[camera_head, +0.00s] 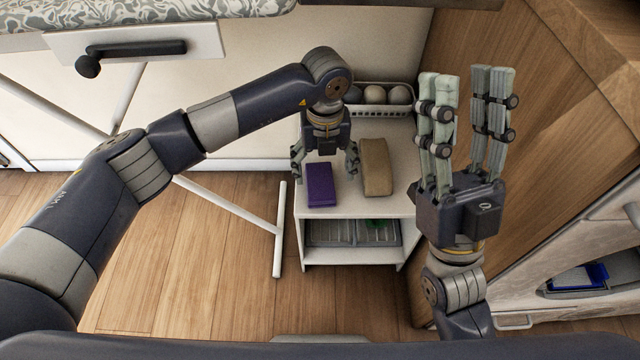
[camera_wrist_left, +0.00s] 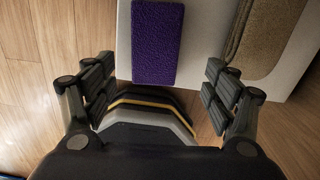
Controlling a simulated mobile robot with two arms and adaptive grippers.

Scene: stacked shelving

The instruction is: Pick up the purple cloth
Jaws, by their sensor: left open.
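The purple cloth (camera_head: 320,185) is a folded rectangular block lying on the top of the white shelf unit, near its left edge. My left gripper (camera_head: 324,168) is open and empty above the cloth's far end, with its fingers spread to either side. In the left wrist view the cloth (camera_wrist_left: 157,42) lies beyond the open fingers of the left gripper (camera_wrist_left: 158,90), apart from them. My right gripper (camera_head: 464,95) points upward at the right, with its fingers apart and nothing between them.
A folded tan cloth (camera_head: 376,167) lies just right of the purple one. A white basket (camera_head: 385,110) with several round things stands behind. The lower shelf (camera_head: 350,255) holds grey trays. A wooden panel (camera_head: 530,130) stands right; a white table leg (camera_head: 279,230) stands left.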

